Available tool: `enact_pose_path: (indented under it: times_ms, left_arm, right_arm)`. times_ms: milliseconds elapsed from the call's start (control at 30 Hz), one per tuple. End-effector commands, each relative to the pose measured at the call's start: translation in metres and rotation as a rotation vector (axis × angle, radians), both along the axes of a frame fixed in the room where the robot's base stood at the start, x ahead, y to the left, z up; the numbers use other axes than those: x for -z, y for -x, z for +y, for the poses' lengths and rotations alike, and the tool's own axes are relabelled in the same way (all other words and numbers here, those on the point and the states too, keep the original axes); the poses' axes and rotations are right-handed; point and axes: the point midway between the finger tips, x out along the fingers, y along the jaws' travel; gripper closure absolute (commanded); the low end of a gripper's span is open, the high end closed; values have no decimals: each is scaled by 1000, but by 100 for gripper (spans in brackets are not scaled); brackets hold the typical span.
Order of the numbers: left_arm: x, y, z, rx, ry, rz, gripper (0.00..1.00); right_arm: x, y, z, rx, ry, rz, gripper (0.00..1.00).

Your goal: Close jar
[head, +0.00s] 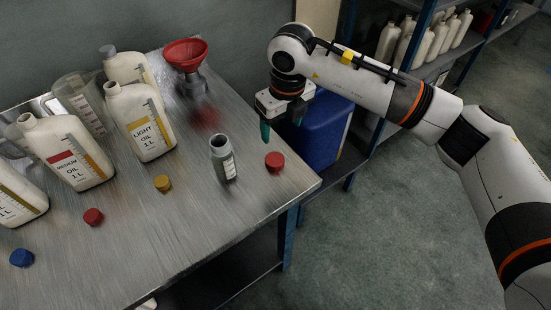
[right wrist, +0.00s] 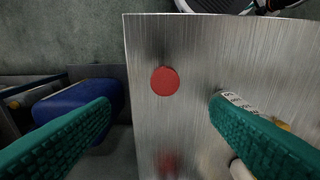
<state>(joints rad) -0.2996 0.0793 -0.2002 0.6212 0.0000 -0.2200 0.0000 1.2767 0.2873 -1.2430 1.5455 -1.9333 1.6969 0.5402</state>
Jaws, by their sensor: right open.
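A small open-mouthed jar (head: 222,158) with a pale label stands upright on the metal table near its right side. A red lid (head: 274,161) lies on the table to its right, near the table edge, and also shows in the right wrist view (right wrist: 165,81). My right gripper (head: 281,124) is open and empty above the table's right edge, close to the red lid. In the right wrist view its green fingers (right wrist: 160,105) are spread wide, with the lid between and beyond them. The right finger partly hides the jar there. My left gripper is out of view.
Light oil (head: 150,122) and medium oil (head: 66,154) bottles stand at left. A red funnel (head: 186,54) is at the back. Yellow (head: 163,184), red (head: 93,217) and blue (head: 21,258) caps lie in front.

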Motion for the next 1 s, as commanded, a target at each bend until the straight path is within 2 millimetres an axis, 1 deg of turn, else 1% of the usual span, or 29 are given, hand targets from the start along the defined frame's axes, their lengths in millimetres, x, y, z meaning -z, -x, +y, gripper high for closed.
enact_pose_path:
  times_ms: [267, 367, 600, 700, 800, 1000]
  left_arm:
    - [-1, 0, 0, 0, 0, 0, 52]
    - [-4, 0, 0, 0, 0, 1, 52]
    - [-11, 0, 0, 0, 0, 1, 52]
    - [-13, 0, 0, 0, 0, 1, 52]
    - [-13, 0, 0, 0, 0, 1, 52]
    - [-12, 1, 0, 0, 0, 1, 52]
  right_arm:
    - [2, 0, 1, -1, -3, 2, 29]
    - [13, 0, 2, -1, -2, 4, 29]
    - [54, -4, 6, -2, -4, 6, 29]
    - [64, -5, 6, -3, -5, 3, 29]
    - [68, -5, 7, -3, -6, 2, 29]
    - [68, -6, 7, -3, -5, 1, 29]
